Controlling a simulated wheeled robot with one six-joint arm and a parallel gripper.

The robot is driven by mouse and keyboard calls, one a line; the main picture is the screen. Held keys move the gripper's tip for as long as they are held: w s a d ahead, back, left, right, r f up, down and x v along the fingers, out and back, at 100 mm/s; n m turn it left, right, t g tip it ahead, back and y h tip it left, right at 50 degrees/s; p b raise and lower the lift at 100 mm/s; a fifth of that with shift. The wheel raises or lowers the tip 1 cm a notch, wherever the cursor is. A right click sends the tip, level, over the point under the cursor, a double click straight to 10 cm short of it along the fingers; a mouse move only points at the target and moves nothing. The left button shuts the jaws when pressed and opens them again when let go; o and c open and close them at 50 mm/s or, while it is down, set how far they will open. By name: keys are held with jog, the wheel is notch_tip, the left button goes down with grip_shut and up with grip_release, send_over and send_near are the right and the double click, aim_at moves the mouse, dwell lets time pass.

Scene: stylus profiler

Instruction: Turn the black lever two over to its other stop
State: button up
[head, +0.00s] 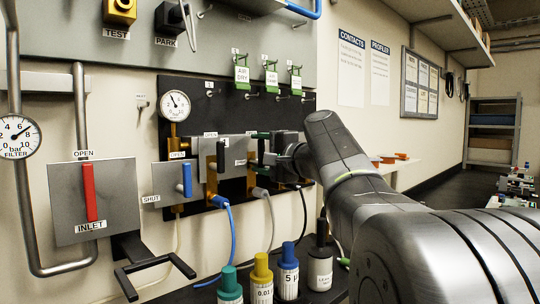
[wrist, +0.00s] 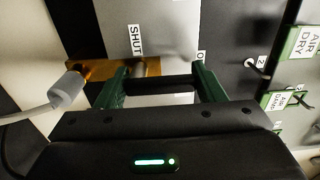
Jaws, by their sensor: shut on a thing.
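My gripper (head: 266,147) is at the valve panel, in front of the right-hand valve plate. In the wrist view its two green fingers (wrist: 160,84) stand on either side of a dark bar, which looks like the black lever (wrist: 158,86). The gripper is shut on it. A SHUT label (wrist: 135,40) shows on the grey plate just beyond the fingers, and part of another label sits to its right. In the head view my gripper and arm hide most of this lever, so its exact angle is unclear.
Another black lever (head: 221,157) stands upright on the plate to the left. A blue lever (head: 187,180) and a red INLET lever (head: 89,192) are farther left. Green tags (head: 242,74) hang above. Several colored-cap bottles (head: 262,278) stand below, near hoses.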

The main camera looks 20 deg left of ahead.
jog(key=o, duration=1)
jog(key=b+v, duration=0.1)
jog(key=v, duration=1.3)
jog(key=shift+a, duration=0.1)
